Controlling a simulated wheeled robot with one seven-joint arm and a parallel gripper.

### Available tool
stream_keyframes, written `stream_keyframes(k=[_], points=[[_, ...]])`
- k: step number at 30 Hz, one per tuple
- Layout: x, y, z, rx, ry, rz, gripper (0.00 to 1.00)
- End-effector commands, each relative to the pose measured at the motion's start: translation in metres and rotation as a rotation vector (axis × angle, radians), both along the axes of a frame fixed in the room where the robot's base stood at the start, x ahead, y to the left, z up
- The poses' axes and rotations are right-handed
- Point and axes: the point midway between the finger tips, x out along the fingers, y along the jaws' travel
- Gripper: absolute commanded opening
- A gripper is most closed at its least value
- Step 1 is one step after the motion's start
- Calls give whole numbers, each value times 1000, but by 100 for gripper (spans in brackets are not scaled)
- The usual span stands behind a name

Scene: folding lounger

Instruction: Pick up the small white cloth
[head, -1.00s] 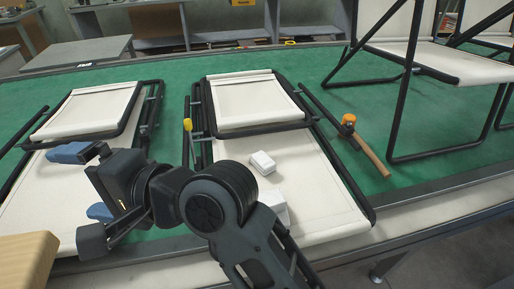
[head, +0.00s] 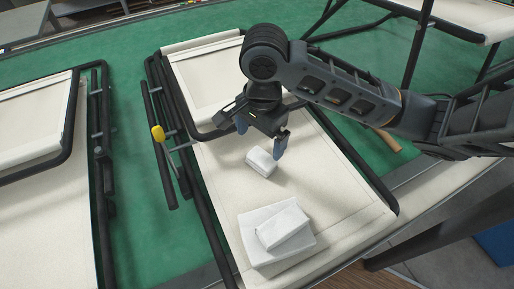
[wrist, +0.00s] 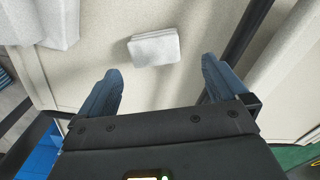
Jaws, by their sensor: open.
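The small white cloth (head: 262,162) is a compact folded pad lying on the cream fabric of the middle folded lounger (head: 345,205). My gripper (head: 262,137) is open and empty, above the fabric just beyond the cloth in the head view. In the wrist view the small cloth (wrist: 154,49) lies ahead of the gap between my blue fingertips (wrist: 162,70), apart from both. Nothing hides the cloth in either view.
A larger white folded cloth (head: 258,245) with another folded white piece (head: 283,227) on top lies nearer on the same lounger. Another folded lounger (head: 40,205) is at left, on the green tabletop (head: 140,230).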

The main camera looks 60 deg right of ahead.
Motion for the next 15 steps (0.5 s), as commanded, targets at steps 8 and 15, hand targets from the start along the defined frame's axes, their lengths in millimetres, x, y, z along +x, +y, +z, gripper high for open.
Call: stream_keyframes(k=[8,15], points=[[-7,-5,-24,-10,25,-14,100],[-7,0,-51,-11,24,-12,100]])
